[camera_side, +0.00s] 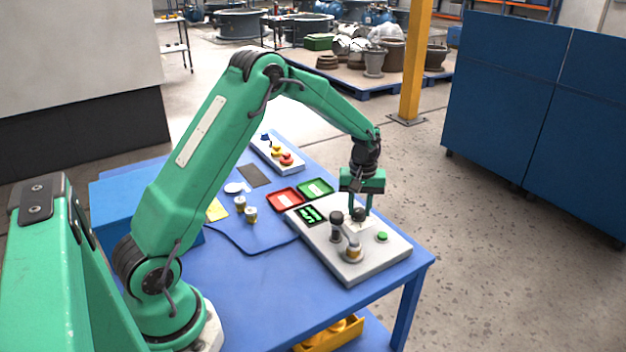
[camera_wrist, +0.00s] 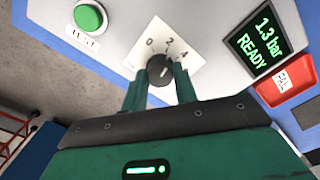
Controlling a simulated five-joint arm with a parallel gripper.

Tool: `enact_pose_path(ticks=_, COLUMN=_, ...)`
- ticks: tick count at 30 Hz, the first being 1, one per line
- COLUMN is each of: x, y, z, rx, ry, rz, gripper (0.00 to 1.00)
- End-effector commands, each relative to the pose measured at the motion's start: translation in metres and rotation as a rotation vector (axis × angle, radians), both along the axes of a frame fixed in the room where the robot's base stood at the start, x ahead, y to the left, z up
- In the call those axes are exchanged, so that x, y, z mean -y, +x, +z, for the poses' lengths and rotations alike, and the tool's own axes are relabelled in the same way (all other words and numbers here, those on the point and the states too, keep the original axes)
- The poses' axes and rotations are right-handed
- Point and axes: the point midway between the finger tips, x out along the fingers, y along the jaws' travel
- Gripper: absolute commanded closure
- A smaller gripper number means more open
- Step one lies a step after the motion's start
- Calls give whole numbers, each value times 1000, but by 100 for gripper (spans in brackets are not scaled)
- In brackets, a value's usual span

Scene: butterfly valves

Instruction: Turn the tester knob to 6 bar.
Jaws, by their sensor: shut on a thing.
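The tester (camera_side: 375,265) is a light grey box near the right end of the blue table. Its dark round knob (camera_wrist: 160,68) sits on a white dial plate (camera_wrist: 187,46), where 0, 2 and 4 can be read; the rest of the scale is hidden by my fingers and the knob. A pale mark shows on the knob. The green-lit display (camera_wrist: 260,42) reads 1.3 bar and READY. My gripper (camera_wrist: 158,80) points down at the knob, its two green fingers shut on either side of it. In the side view my gripper (camera_side: 360,210) partly covers the knob.
A dark post (camera_side: 336,226) and a brass-coloured valve (camera_side: 353,253) stand on the tester close to my gripper. A green button (camera_side: 382,237) is to the right. A red tray (camera_side: 285,199) and green tray (camera_side: 315,188) lie behind. Two small valves (camera_side: 251,214) stand left.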

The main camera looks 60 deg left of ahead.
Motion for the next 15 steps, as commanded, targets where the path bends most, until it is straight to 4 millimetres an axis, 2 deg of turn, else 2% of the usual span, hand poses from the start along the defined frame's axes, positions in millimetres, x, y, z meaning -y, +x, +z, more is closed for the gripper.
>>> enact_pose_path(ticks=15, x=0, y=0, z=2, rx=0, ry=0, rz=-492, gripper=94)
